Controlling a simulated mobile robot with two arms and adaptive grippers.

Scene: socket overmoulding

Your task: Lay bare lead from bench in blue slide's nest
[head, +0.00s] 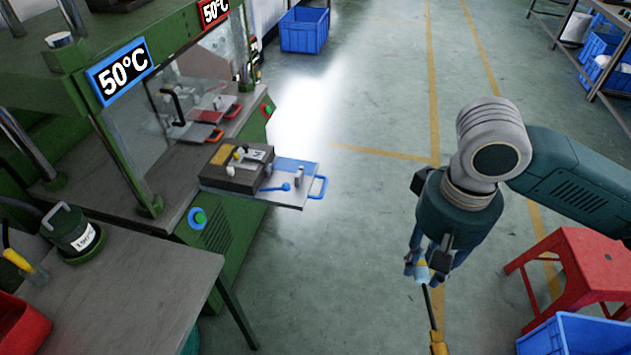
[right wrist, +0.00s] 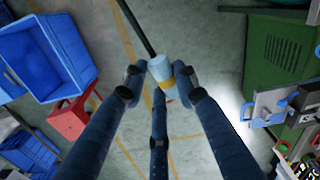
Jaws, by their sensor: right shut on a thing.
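My right gripper (head: 428,268) is shut on the lead and holds it in the air over the floor, right of the press. The lead's pale blue end (right wrist: 160,70) with a yellow band sits between the fingertips in the right wrist view. Its black cable (head: 428,300) hangs down to a yellow-orange end (head: 438,340) at the bottom of the head view. The blue slide (head: 312,168) sticks out of the green press, with a blue handle at its right. A dark mould block (head: 228,178) sits on it; the nest's inside is too small to make out. My left gripper is not in view.
A red slide (head: 205,131) lies further back in the press. A grey bench (head: 130,290) at lower left bears a green labelled pot (head: 80,236) and a red bin (head: 20,325). A red stool (head: 575,265) and blue crate (head: 575,338) stand at right. Floor between is clear.

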